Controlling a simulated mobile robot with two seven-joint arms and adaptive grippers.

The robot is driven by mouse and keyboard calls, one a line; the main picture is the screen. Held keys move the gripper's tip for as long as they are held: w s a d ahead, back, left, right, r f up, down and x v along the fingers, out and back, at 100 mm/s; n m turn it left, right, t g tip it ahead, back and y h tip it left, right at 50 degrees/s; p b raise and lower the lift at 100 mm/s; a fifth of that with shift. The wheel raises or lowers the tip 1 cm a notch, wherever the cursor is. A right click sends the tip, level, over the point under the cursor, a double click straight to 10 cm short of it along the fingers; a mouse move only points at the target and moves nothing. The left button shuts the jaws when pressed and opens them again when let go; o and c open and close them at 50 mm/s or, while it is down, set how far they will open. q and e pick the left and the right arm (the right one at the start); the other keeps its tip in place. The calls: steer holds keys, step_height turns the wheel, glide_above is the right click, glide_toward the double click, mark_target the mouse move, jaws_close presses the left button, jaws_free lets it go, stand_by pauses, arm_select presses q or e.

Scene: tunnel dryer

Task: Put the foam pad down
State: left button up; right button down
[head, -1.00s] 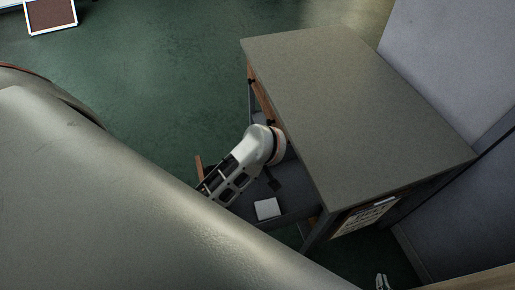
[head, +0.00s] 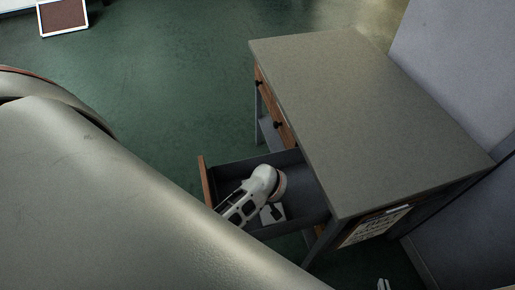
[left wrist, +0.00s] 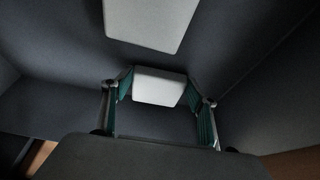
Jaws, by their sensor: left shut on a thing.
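The foam pad (left wrist: 160,87), a small white block, is between the fingers of my left gripper (left wrist: 160,95) in the left wrist view. That gripper is shut on it, with a green-faced finger at each side. In the head view my left wrist reaches into the open drawer (head: 312,208), and hides its fingers and the held pad. A second white flat piece (left wrist: 150,22) lies on the dark drawer floor, and a white piece (head: 270,214) also shows beside my wrist in the head view. Only the tips of my right gripper (head: 383,284) show at the bottom edge; their opening is unclear.
The drawer belongs to a grey-topped cabinet (head: 360,115) with wooden drawer fronts (head: 275,112). A paper sign (head: 375,226) hangs on its side. A grey wall panel (head: 460,60) stands at the right.

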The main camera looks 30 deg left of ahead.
arm_select(q)
steer(key=shift+f, duration=0.25)
steer(key=o, duration=0.8)
arm_select(e)
steer(key=shift+r, duration=0.15)
arm_select(q)
steer(key=p+v, duration=0.4)
steer(key=v, duration=0.8)
arm_select(e)
steer(key=shift+s+d+r+h, duration=0.3)
steer(key=shift+d+r, duration=0.5)
steer(key=shift+a, duration=0.1)
steer(key=shift+r, duration=0.15)
